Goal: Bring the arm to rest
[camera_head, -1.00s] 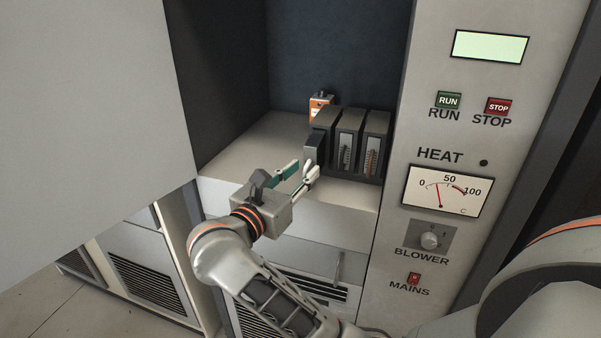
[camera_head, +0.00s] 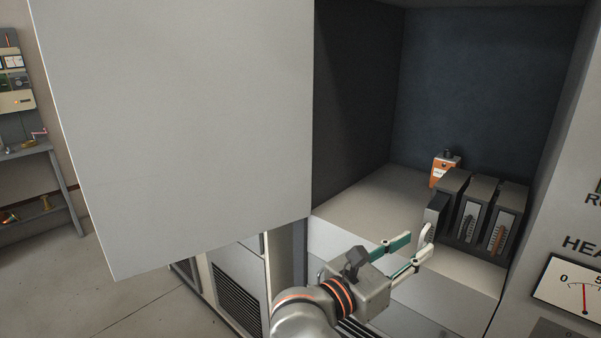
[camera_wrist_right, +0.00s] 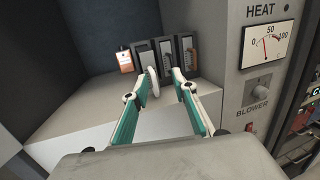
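My right gripper (camera_head: 417,240) reaches up from the bottom of the head view toward the equipment bay. Its two green and white fingers are apart with nothing seen between them, also in the right wrist view (camera_wrist_right: 166,78). The fingertips are in front of a row of dark modules (camera_head: 480,208); whether they touch the leftmost module (camera_head: 436,214) I cannot tell. The modules also show in the right wrist view (camera_wrist_right: 187,54). My left gripper is in neither current view.
A large grey panel (camera_head: 185,130) stands to the left of the open bay. An orange box (camera_head: 444,171) sits on the bay shelf (camera_head: 365,205) behind the modules. A control panel with a heat meter (camera_head: 572,284) is at the right. A workbench (camera_head: 28,151) stands far left.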

